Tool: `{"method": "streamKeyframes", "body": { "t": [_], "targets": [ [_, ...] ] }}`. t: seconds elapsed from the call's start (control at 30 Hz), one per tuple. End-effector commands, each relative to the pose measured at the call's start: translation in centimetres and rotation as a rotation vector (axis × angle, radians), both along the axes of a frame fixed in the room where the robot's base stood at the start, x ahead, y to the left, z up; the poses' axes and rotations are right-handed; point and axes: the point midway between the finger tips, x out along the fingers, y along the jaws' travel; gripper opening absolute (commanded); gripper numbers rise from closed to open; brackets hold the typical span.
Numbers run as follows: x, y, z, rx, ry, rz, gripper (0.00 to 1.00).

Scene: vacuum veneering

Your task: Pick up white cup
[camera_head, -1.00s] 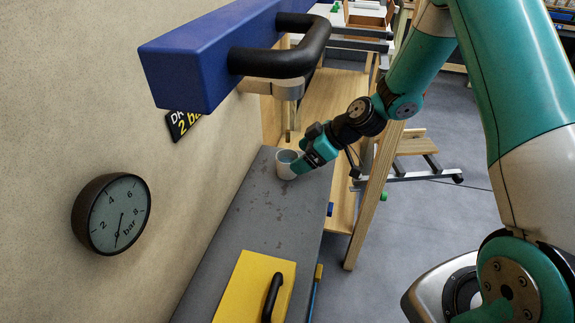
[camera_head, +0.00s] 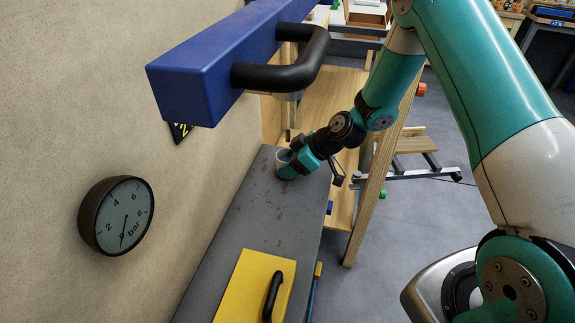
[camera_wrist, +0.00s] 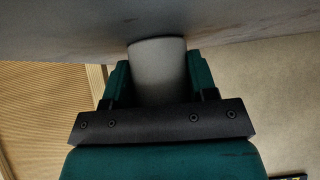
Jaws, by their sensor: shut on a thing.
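The white cup (camera_wrist: 158,75) is between the two teal fingers of my gripper (camera_wrist: 160,80) in the wrist view, where it looks grey in the shade. In the head view the cup (camera_head: 282,155) is at the far end of the grey bench top (camera_head: 250,215), mostly covered by my gripper (camera_head: 291,165). My gripper is shut on the cup from its sides. The cup looks to be on or just over the bench top; I cannot tell which.
A blue beam with a black handle (camera_head: 285,72) juts out above the bench. A pressure gauge (camera_head: 117,215) is on the wall at left. A yellow case (camera_head: 250,285) lies on the near bench. A wooden frame (camera_head: 380,175) stands right of the bench. The bench middle is clear.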

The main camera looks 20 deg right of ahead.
Motion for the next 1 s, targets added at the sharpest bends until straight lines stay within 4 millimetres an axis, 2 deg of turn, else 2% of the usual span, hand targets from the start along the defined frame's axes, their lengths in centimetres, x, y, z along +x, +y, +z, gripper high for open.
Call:
{"method": "streamKeyframes", "body": {
  "t": [0.37, 0.57, 1.0],
  "targets": [
    [-0.1, -0.1, 0.4, -0.002, 0.001, 0.0, 0.26],
    [-1.8, -3.0, 0.3, -0.001, 0.004, -0.006, 0.26],
    [-6.7, -10.8, 0.4, 0.0, 0.002, -0.006, 0.26]
  ]
}}
